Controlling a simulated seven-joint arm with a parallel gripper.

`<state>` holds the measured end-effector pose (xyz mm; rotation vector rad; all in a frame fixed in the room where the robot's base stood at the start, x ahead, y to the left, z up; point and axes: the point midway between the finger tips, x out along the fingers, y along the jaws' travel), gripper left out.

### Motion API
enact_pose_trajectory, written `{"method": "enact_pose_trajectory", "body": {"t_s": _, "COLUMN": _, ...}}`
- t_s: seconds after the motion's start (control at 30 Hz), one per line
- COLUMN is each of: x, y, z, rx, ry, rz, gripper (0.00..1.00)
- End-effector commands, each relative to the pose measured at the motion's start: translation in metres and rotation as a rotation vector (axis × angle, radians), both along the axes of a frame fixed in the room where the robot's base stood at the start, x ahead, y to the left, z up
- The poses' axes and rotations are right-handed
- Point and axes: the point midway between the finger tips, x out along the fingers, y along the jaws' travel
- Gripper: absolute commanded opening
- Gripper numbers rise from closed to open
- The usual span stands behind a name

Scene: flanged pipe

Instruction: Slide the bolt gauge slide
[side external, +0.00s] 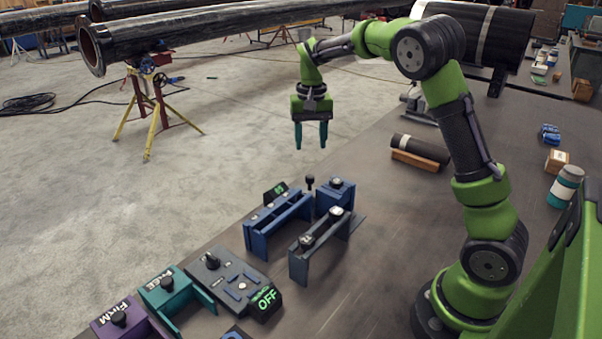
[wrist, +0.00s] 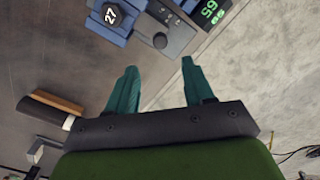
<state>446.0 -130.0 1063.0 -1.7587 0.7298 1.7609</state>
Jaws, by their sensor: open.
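My gripper (side external: 311,143) is open and empty, fingers pointing down, in the air beyond the far end of the fixtures. Its teal fingers also show in the wrist view (wrist: 159,68), apart with nothing between. A blue rail-like fixture (side external: 278,225) with small knobs on top stands on the bench below, beside a green-digit display (side external: 275,193). A dark grey rail fixture (side external: 318,242) with a light-topped knob stands nearer the arm. A blue block (side external: 336,195) with a knob stands beside them. I cannot tell which carries the bolt gauge slide.
A panel with an OFF display (side external: 266,299), a teal FREE fixture (side external: 170,295) and a purple FIRM fixture (side external: 122,325) line the bench's near edge. A dark cylinder on a wooden block (side external: 420,152) lies further back. The bench (side external: 385,215) is clear between them.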

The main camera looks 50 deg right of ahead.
Motion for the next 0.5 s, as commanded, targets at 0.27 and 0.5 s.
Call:
{"method": "enact_pose_trajectory", "body": {"t_s": 0.27, "x": 0.000, "y": 0.000, "z": -0.062, "rx": 0.001, "ry": 0.004, "rz": 0.001, "gripper": 0.52}}
{"method": "enact_pose_trajectory", "body": {"t_s": 0.5, "x": 0.000, "y": 0.000, "z": -0.095, "rx": 0.000, "ry": 0.001, "rz": 0.000, "gripper": 0.52}}
